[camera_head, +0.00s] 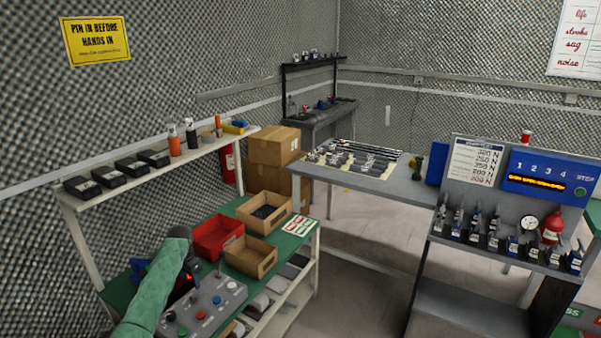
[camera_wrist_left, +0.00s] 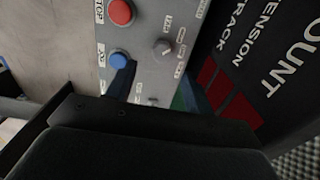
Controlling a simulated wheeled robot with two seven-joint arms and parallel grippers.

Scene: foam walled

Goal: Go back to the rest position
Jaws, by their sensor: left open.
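My left arm in its green sleeve reaches in from the bottom left in the head view. My left gripper (camera_head: 192,264) is dark and partly hidden by the arm, over the green-topped bench (camera_head: 290,243) near the grey control box (camera_head: 222,302). The left wrist view shows this box (camera_wrist_left: 145,22) with a red button (camera_wrist_left: 120,12) and a blue button (camera_wrist_left: 119,60). The dark gripper body fills the bottom there. The jaws are open, with nothing seen held. My right gripper is not in view.
A red bin (camera_head: 217,238) and cardboard bins (camera_head: 252,257) stand beyond the control box. A white shelf (camera_head: 165,172) with dark boxes and bottles runs along the left wall. A black panel with white lettering (camera_wrist_left: 265,50) is close in the wrist view. Clear floor (camera_head: 350,235) lies right of the bench.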

